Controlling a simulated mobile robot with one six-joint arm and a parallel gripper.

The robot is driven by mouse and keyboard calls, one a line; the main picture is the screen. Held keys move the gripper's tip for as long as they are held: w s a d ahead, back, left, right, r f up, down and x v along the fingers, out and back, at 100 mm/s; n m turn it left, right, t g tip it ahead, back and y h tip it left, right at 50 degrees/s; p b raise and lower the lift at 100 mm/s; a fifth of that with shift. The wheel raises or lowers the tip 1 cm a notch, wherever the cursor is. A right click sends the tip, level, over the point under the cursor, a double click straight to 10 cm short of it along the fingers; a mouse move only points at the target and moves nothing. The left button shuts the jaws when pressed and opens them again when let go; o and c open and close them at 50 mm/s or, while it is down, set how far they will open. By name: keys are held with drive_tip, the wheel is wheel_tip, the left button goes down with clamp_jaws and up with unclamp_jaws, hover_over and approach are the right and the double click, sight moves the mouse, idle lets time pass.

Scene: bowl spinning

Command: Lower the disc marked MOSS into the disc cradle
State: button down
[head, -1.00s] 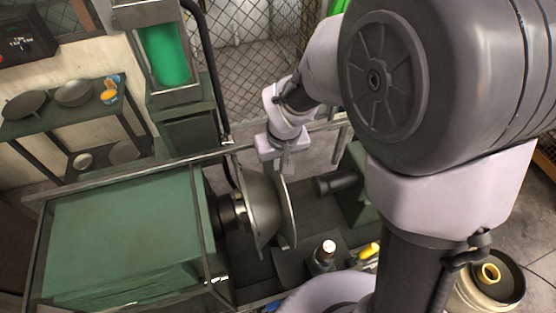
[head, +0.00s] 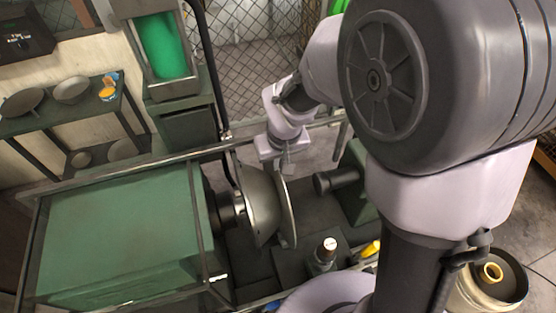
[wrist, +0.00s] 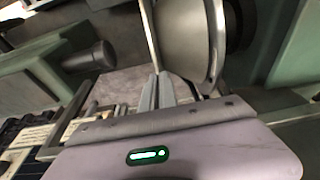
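My gripper (wrist: 160,92) shows in the wrist view with its two grey fingers close together at the rim of a thin pale metal disc (wrist: 151,30). The fingers appear shut on that rim. In the head view the disc (head: 288,212) hangs upright, edge-on, below my gripper (head: 283,163). It is just right of a metal bowl-shaped form (head: 259,205) on the lathe spindle; I cannot tell whether they touch. No MOSS marking can be read. I cannot clearly make out the disc cradle in either view.
The green lathe housing (head: 120,230) fills the lower left. A dark tailstock cylinder (head: 338,180) stands right of the disc. A dark bottle with a pale cap (head: 327,250) stands below. Shelves with pans (head: 72,90) are at left. Cream labels (wrist: 35,135) show beside a dark slotted thing.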

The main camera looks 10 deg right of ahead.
drive_tip(key=shift+f+b, duration=0.4)
drive_tip(key=shift+f, duration=0.05)
drive_tip(key=c, duration=1.6)
unclamp_jaws()
drive_tip(key=p+v, duration=0.3)
drive_tip(key=v, duration=1.4)
drive_tip(key=shift+r+p, duration=0.2)
drive_tip(key=shift+p, duration=0.15)
drive_tip(key=shift+f, duration=0.1)
